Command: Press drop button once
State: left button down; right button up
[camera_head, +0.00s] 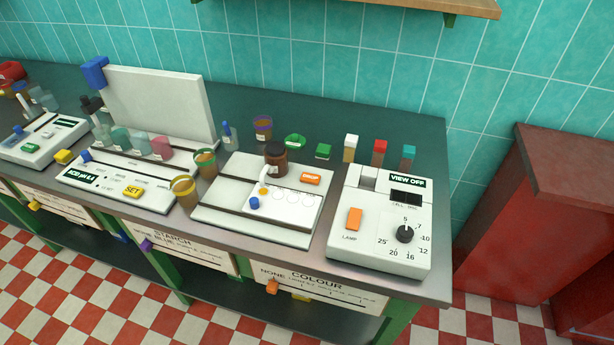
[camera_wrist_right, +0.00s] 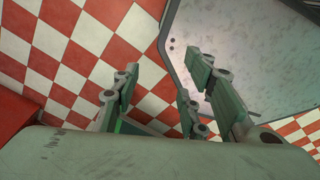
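The drop button (camera_head: 311,179) is a small orange block with white lettering that seems to read DROP. It sits at the back right of a low white device (camera_head: 234,216) on the bench in the head view. A brown bottle (camera_head: 276,157) stands behind the device's white well plate (camera_head: 292,211), left of the button. A blue knob (camera_head: 254,203) and a yellow spot are at the plate's left. My right gripper (camera_wrist_right: 165,82) is open and empty in the right wrist view, over the checkered floor and away from the button. My left gripper is not in view.
Right of the button stands a white lamp unit (camera_head: 382,240) with an orange switch and black dial. Amber cups (camera_head: 185,191) stand left of the device. Coloured vials (camera_head: 379,152) line the bench's back. A red cabinet (camera_head: 540,210) is at the right. A shelf (camera_head: 440,6) hangs above.

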dwell(0.3)
jog(key=shift+a, duration=0.1)
grip_shut()
dwell(1.3)
